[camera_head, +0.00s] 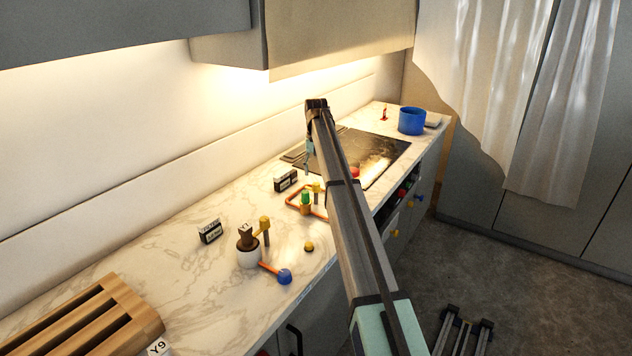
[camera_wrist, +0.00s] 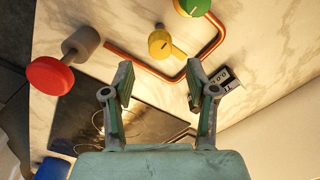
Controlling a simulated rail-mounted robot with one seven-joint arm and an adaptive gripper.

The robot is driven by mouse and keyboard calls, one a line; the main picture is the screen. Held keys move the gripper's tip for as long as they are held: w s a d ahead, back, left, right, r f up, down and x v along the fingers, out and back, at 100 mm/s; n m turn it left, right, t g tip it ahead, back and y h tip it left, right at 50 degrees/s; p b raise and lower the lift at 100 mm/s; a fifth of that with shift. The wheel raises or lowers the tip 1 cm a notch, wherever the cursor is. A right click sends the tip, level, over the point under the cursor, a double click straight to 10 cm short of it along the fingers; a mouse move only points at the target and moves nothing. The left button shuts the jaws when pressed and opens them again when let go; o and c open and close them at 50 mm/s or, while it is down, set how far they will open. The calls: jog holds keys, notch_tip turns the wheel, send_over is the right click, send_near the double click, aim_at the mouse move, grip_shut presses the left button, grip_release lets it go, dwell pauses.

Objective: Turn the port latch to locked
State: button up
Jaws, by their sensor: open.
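No part in view is readably marked as the port latch, so I cannot tell which one it is. In the wrist view, a yellow knob (camera_wrist: 160,44) and a green knob (camera_wrist: 192,6) stand by a bent copper pipe (camera_wrist: 180,76). A red knob (camera_wrist: 48,76) on a grey stem is at the left. My gripper (camera_wrist: 160,88) is open, with nothing between its fingers. In the head view, my gripper (camera_head: 307,172) hangs above the counter near the green knob (camera_head: 305,198) and yellow knob (camera_head: 317,187). The red knob (camera_head: 354,172) is partly hidden by my arm.
A small display box (camera_head: 286,180) stands beside the pipe, and another (camera_head: 210,231) is nearer. A black hob (camera_head: 375,152) and blue pot (camera_head: 411,121) are farther back.

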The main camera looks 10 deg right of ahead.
aim_at(316, 183)
notch_tip(316, 183, down, 6)
jog(key=shift+f+p, duration=0.25)
jog(key=shift+p, duration=0.45)
grip_shut()
